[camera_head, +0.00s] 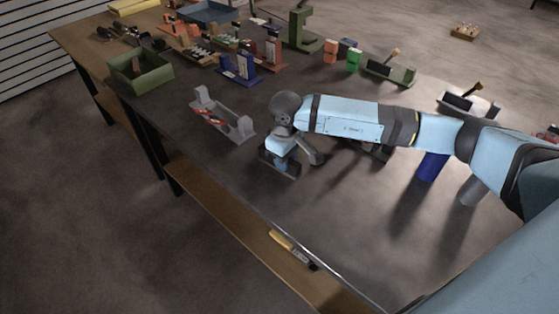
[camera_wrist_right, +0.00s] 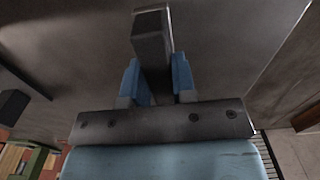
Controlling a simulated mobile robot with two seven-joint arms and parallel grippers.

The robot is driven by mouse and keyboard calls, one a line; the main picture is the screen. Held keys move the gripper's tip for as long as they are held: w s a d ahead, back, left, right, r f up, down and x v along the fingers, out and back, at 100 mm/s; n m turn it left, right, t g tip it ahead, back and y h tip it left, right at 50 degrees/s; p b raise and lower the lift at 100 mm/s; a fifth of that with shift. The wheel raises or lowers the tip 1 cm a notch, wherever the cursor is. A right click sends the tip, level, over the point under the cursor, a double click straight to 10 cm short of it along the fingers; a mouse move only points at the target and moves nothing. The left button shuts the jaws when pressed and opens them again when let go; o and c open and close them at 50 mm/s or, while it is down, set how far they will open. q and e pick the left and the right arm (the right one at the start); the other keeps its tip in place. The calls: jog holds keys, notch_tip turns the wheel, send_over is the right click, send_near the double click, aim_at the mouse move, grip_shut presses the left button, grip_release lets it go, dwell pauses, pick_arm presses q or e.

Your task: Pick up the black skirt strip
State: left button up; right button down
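The black skirt strip (camera_wrist_right: 152,40) shows in the right wrist view as a dark, straight bar with a lighter end face. It runs between the two blue fingers of my right gripper (camera_wrist_right: 158,80) and fills the gap between them, so the gripper looks shut on it. In the head view my right gripper (camera_head: 282,163) points down at the near part of the table, with dark pieces at its fingertips. The arm and wrist hide part of this spot, and I cannot tell whether the strip touches the table. My left gripper is not in view.
A grey holder with red-handled tools (camera_head: 222,117) stands left of the gripper. A green bin (camera_head: 140,72) is at the far left. A blue cylinder (camera_head: 432,166) and a grey cylinder (camera_head: 472,190) stand under my right arm. The table front is mostly clear.

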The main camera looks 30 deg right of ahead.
jog(key=shift+r, duration=0.2)
notch_tip(320, 180, up, 20)
jog(key=shift+f, duration=0.15)
dwell(0.4)
